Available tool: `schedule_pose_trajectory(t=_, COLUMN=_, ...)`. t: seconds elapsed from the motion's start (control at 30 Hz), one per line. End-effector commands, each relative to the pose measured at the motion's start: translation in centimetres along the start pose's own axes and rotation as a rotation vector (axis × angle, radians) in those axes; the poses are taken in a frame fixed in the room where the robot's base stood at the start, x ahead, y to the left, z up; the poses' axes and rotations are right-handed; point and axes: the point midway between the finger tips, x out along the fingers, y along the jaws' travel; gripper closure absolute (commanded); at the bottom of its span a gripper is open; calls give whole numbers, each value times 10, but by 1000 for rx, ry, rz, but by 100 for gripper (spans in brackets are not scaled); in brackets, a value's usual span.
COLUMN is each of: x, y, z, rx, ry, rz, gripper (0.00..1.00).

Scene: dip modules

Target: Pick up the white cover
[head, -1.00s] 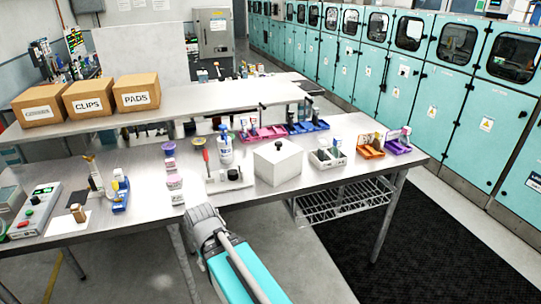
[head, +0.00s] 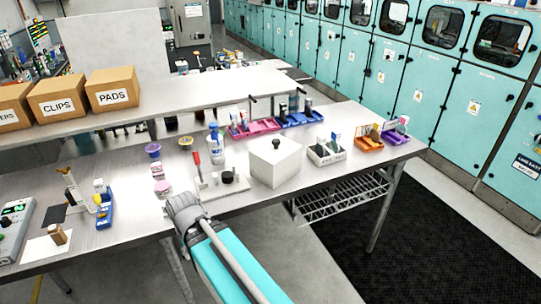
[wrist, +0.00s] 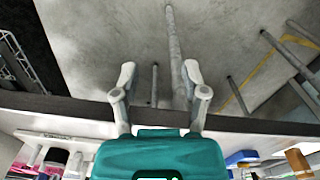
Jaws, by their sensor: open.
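The white cover (head: 275,162) is a box-shaped lid with a black knob on top. It sits on the table near its front edge, right of the middle in the head view. My gripper (wrist: 158,76) shows in the wrist view with its two fingers spread apart and nothing between them. Behind the fingers are the table's edge and the floor. In the head view my arm reaches up at the front edge, left of the cover and apart from it; the fingers cannot be made out there. I cannot pick out the cover in the wrist view.
Left of the cover are a white fixture (head: 222,187) with a red-handled lever and a white-and-blue bottle (head: 214,145). A white bin (head: 326,153) and orange tray (head: 368,143) stand to its right.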

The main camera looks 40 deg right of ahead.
Motion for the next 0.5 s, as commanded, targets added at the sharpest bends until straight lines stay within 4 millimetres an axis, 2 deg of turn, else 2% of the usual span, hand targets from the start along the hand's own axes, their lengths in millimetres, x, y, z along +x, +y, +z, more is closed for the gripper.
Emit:
schedule_pose_trajectory(t=0.23, x=0, y=0, z=0, rx=0, ry=0, rz=0, gripper=43)
schedule_pose_trajectory(t=0.4, x=-1, y=3, z=-2, rx=-11, ry=1, rz=9, gripper=11)
schedule_pose_trajectory(t=0.5, x=-3, y=10, z=-8, rx=-40, ry=2, rz=34, gripper=10)
